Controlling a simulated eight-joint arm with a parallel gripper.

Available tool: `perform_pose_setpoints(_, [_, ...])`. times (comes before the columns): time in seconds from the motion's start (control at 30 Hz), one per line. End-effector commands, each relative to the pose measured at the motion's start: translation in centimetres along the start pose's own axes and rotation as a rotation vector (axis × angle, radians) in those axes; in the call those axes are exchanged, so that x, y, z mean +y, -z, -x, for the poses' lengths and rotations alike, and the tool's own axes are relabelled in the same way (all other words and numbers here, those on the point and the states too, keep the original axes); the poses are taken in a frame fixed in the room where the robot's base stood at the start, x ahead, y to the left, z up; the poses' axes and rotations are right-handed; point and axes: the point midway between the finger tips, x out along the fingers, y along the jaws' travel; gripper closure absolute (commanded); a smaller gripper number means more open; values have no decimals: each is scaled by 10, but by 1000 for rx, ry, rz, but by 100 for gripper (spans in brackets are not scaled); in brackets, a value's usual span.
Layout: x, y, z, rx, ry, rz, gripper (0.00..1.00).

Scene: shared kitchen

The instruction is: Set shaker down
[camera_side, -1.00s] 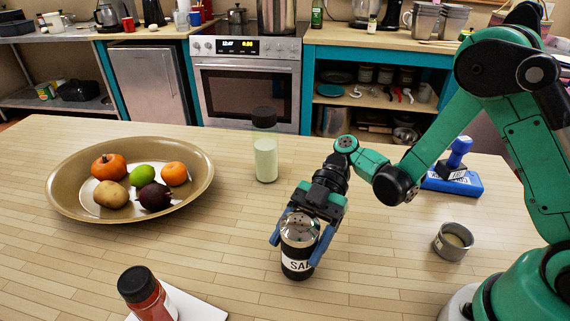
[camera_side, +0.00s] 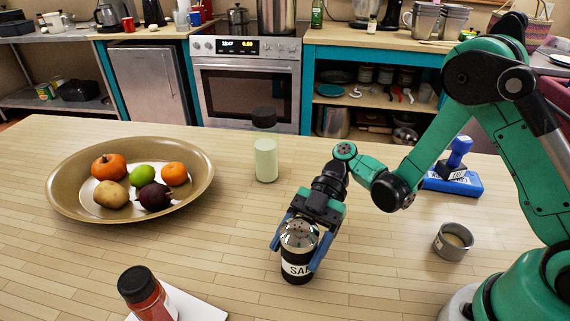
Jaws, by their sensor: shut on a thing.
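The shaker (camera_side: 297,268) is a black can with a silver perforated top and a white label with dark letters. It stands near the middle front of the wooden table (camera_side: 232,232), close to upright. My gripper (camera_side: 295,246) comes from above and is shut on the shaker, with one blue finger on each side of it. The shaker's base is at or very near the tabletop; I cannot tell whether it touches.
A bowl (camera_side: 65,203) of fruit and vegetables is at the left. A pale bottle (camera_side: 265,158) stands behind the shaker. A red jar (camera_side: 146,295) is at front left. A small metal tin (camera_side: 453,241) and a blue stamp (camera_side: 457,158) are at the right. The table left of the shaker is clear.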

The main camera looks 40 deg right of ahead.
Motion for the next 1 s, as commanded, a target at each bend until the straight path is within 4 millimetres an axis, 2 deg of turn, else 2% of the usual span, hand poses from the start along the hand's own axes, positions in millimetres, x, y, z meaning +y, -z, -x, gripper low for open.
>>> perform_pose_setpoints(0.03, [0,0,0,0,0,0,26])
perform_pose_setpoints(0.1, [0,0,0,0,0,0,6])
perform_pose_setpoints(0.13, [0,0,0,0,0,0,0])
perform_pose_setpoints(0.43, [0,0,4,0,-1,0,0])
perform_pose_setpoints(0.6, [1,0,30,-2,-9,-3,0])
perform_pose_setpoints(1.0, [1,54,50,-2,-4,0,0])
